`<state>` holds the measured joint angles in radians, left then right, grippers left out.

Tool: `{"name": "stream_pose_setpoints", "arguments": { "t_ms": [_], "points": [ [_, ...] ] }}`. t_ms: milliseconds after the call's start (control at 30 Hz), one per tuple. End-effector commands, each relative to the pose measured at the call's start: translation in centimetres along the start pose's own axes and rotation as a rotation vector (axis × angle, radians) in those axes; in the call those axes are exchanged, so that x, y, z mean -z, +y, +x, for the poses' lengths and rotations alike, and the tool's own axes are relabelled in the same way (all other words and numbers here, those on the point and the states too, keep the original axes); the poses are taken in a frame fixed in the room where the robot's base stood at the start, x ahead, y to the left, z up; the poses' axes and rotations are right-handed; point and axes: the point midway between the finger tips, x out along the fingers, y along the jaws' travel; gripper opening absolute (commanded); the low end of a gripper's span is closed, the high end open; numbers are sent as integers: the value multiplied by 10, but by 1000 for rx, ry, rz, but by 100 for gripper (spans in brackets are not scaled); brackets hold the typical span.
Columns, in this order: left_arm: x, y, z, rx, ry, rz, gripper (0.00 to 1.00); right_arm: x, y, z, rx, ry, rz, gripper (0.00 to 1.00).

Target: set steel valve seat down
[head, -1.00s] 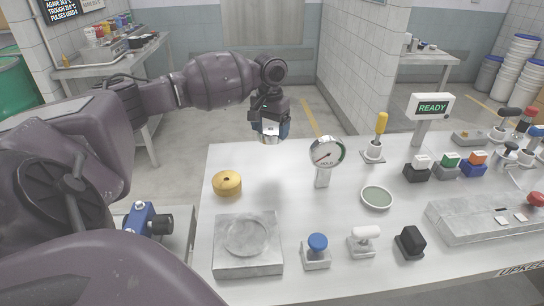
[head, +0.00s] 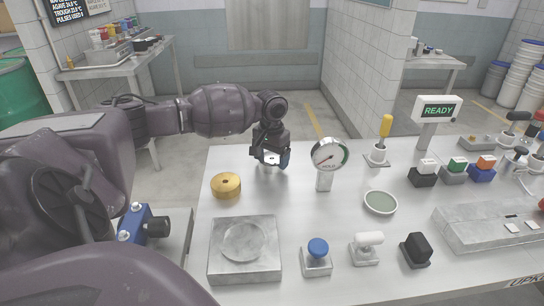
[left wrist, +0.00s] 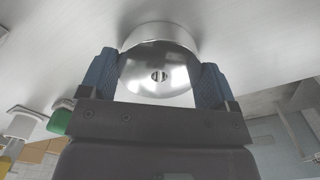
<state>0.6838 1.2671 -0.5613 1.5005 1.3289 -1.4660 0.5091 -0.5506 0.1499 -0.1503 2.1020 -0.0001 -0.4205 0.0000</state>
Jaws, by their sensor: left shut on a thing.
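The steel valve seat (left wrist: 160,68) is a shiny round disc with a small slotted centre, filling the middle of the left wrist view. My left gripper (left wrist: 155,80) is shut on it, one blue finger on each side. In the head view my left gripper (head: 270,160) points down at the table's back part, and the steel seat (head: 270,158) shows as a bright bit between the fingers, low over or on the white table (head: 300,215). I cannot tell whether it touches. My right gripper is not in view.
A brass disc (head: 226,186) sits left of the gripper. A dial gauge (head: 328,156) stands close on its right. A grey block with a round recess (head: 245,250) is in front. A shallow green-grey dish (head: 380,202) and several knobs stand further right.

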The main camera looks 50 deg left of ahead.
Motion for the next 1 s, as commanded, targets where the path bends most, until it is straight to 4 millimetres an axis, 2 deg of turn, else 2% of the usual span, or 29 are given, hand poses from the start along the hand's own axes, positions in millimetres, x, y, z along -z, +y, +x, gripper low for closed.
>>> {"name": "stream_pose_setpoints", "arguments": {
  "t_ms": [233,267,367,667,833,1000],
  "points": [
    [1,0,-1,-1,4,0,34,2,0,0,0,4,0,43],
    [0,0,0,0,2,0,84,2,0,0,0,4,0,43],
    [0,0,0,0,1,0,99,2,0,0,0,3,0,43],
    [0,0,-1,0,1,0,100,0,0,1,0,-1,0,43],
    [1,0,-23,-2,5,0,100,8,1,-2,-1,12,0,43],
    [1,0,-57,-2,8,0,100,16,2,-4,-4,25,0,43]
  ]
}}
